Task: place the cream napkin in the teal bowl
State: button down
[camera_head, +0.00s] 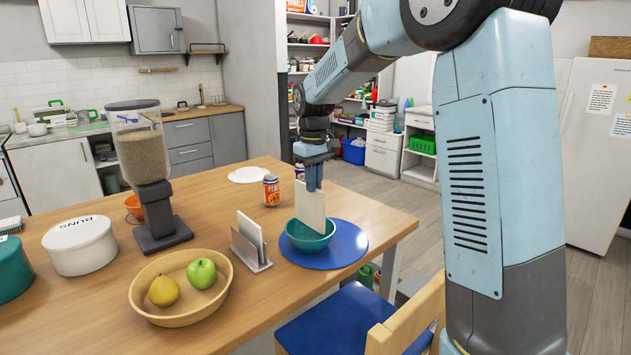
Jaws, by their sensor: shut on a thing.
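The cream napkin (310,207) hangs upright as a flat sheet from my gripper (312,184). My gripper points down and is shut on the napkin's top edge. The teal bowl (310,241) stands on a round blue mat (347,243) at the table's right side. The napkin's lower part reaches down into the bowl's opening. I cannot tell whether its lower edge touches the bowl's inside.
A napkin holder (252,252) with another pale napkin stands just left of the bowl. A can (271,190) stands behind it. A wooden fruit bowl (150,308), a food dispenser (146,165) and a white tin (80,246) are farther left. A chair (345,325) stands in front.

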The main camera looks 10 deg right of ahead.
jog(key=shift+f, duration=0.25)
jog(key=c, duration=1.2)
grip_release()
jog(key=shift+r, duration=0.15)
notch_tip(320, 180, up, 11)
jog(key=s+d+r+m+t, duration=0.1)
jog(key=s+d+r, duration=0.25)
jog(key=s, duration=0.45)
jog(key=s+d+f+m+t, duration=0.1)
jog(key=s+d+f+m, duration=0.1)
jog(key=s, duration=0.6)
jog(key=s+d+f+m+t, duration=0.2)
jog(key=s+d+f, duration=0.1)
jog(key=s, duration=0.5)
jog(key=s+d+f+m+t, duration=0.1)
jog(key=s+d+f, duration=0.2)
jog(key=s+d, duration=0.2)
jog(key=s, duration=0.3)
jog(key=shift+s+f+m+t, duration=0.15)
jog(key=shift+s+m+t, duration=0.15)
jog(key=shift+m, duration=0.1)
